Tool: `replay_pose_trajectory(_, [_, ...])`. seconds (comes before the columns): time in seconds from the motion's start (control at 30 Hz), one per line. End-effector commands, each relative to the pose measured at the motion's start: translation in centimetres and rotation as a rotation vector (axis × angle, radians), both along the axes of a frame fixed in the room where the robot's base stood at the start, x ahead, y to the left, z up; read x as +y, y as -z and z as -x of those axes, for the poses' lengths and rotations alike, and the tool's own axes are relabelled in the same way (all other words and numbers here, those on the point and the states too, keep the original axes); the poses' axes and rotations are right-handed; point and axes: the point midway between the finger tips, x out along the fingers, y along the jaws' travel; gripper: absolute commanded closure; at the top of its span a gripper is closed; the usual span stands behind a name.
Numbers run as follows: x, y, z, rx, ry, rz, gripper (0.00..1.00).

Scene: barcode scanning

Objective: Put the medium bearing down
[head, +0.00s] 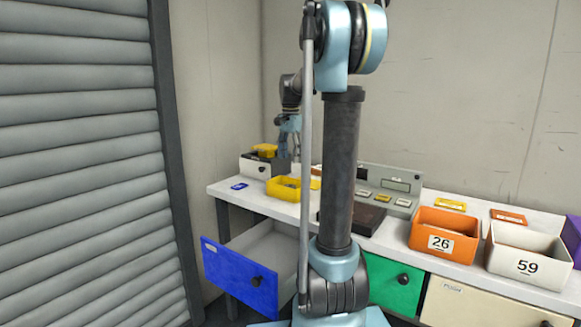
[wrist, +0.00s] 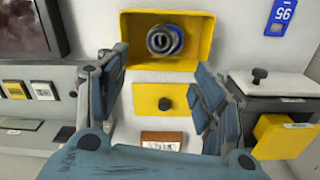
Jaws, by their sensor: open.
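The bearing (wrist: 164,40), a dark metal ring with some blue on it, lies inside the yellow bin (wrist: 190,62) in the wrist view. My gripper (wrist: 163,66) is open, its two blue fingers spread apart near the bin's front corners. Nothing is between the fingertips, and the bearing is clear of both fingers. In the head view my gripper (head: 290,148) is above the back left of the workbench, and the yellow bin (head: 283,189) sits below it. The bearing cannot be made out in the head view.
A yellow lid (wrist: 152,98) with a black knob lies in front of the bin. A white box (wrist: 270,84) with a knob stands right. A panel with buttons (wrist: 42,91) is left. A blue drawer (head: 240,277) stands open. Orange (head: 445,238) and white bins are at the right.

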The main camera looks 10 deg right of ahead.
Motion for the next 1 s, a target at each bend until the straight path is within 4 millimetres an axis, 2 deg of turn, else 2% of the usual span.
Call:
replay_pose_trajectory(0.27, [0.0, -1.0, 0.2, -0.001, -0.003, -0.001, 0.38])
replay_pose_trajectory(0.37, [0.0, -0.8, 1.2, -0.005, -0.026, 0.0, 0.38])
replay_pose_trajectory(0.47, [0.0, -0.5, 3.2, -0.014, -0.07, 0.001, 0.38])
replay_pose_trajectory(0.67, [0.1, 0.8, 8.4, -0.04, -0.201, 0.005, 0.38])
replay_pose_trajectory(1.0, [0.2, 4.6, 17.1, -0.082, -0.426, 0.02, 0.38])
